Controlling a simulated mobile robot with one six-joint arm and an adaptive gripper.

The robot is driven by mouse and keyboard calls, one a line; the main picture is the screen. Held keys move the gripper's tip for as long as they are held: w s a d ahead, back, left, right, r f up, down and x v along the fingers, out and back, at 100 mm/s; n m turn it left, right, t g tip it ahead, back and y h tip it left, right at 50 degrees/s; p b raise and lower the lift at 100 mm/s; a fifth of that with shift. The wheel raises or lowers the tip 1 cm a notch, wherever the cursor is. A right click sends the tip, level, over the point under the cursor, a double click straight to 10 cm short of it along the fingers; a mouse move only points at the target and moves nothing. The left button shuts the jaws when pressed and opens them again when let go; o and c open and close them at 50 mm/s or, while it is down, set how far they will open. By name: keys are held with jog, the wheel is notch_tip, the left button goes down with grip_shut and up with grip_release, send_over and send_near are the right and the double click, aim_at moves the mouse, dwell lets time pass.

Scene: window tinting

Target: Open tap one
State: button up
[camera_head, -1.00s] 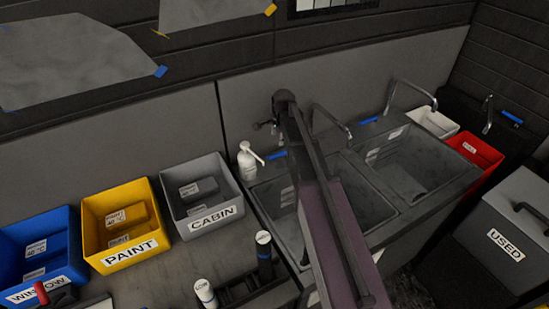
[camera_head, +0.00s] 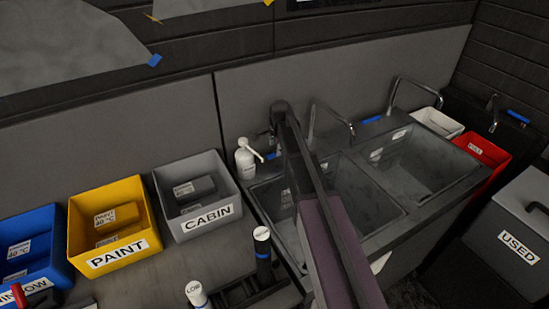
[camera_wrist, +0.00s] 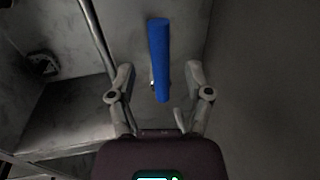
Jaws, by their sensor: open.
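In the wrist view a blue tap handle (camera_wrist: 159,55) extends upward in the picture, between the fingers of my gripper (camera_wrist: 160,80). My gripper is open, with one finger on each side of the handle and a visible gap on both sides. A metal spout pipe (camera_wrist: 97,38) runs to the left of the handle. In the head view a blue handle (camera_head: 273,155) shows at the back of the left basin, beside my arm. Another blue handle (camera_head: 370,119) is behind the right basin. I see no number marking tap one. My gripper is not clearly visible there.
The left sink basin (camera_head: 335,160) lies below my arm. A white pump bottle (camera_head: 246,160) stands close by on the left. The cabin bin (camera_head: 208,217) and paint bin (camera_head: 113,252) stand farther left. A third blue handle (camera_head: 518,116) is at far right.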

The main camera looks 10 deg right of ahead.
aim_at(275, 153)
jog(key=shift+w+a+f+b, duration=0.1)
jog(key=shift+w+f+b, duration=0.05)
jog(key=shift+f+b, duration=0.65)
jog(key=shift+w+f+b, duration=0.15)
jog(key=shift+f+b, duration=0.45)
jog(key=shift+f, duration=0.35)
grip_shut()
